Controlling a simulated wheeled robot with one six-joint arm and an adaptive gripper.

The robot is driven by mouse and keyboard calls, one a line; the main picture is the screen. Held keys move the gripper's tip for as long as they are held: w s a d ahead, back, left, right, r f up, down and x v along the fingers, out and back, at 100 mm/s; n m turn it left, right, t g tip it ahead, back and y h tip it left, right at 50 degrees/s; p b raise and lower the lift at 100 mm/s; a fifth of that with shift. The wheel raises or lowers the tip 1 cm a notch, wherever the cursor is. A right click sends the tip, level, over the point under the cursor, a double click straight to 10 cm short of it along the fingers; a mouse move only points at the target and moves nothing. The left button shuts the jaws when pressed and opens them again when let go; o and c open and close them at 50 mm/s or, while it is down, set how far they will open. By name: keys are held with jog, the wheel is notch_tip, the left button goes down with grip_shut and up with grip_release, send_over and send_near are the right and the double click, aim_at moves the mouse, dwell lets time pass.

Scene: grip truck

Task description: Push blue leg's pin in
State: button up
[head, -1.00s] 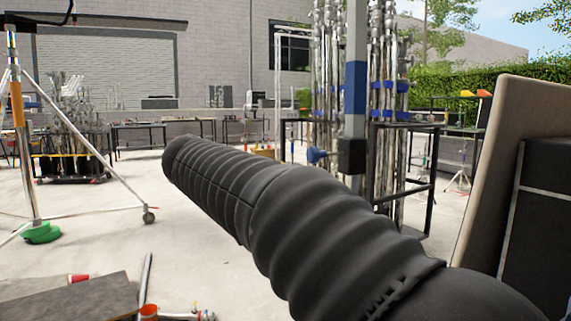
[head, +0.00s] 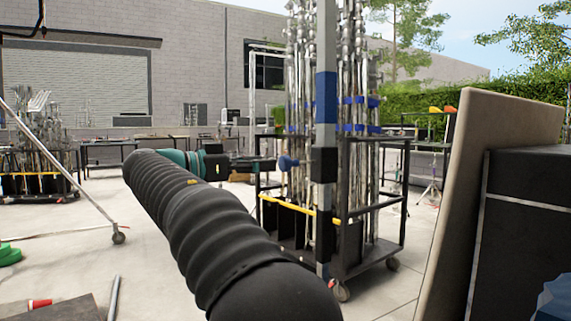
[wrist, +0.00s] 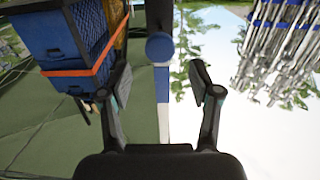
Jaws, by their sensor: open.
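The blue-banded leg (head: 325,98) stands upright in the head view, in grey, blue and black sections. Its blue pin (head: 287,162) sticks out to the left from a black collar (head: 323,164) on it. My gripper (head: 264,164) is just left of the pin, pointing at it, at about the same height. In the wrist view the pin's round blue head (wrist: 159,46) faces me, with the leg (wrist: 162,105) behind it. My gripper (wrist: 161,75) is open and empty there, its fingers to either side of the leg.
A wheeled cart (head: 372,262) of metal stands is close behind the leg. A beige panel (head: 497,190) and a black case (head: 530,200) fill the right side. A blue box (wrist: 85,45) with an orange strap shows at the wrist view's upper left.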

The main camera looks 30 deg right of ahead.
aim_at(281, 163)
jog(key=d, duration=0.6)
jog(key=shift+w+d, duration=0.15)
jog(key=shift+d, duration=0.2)
grip_shut()
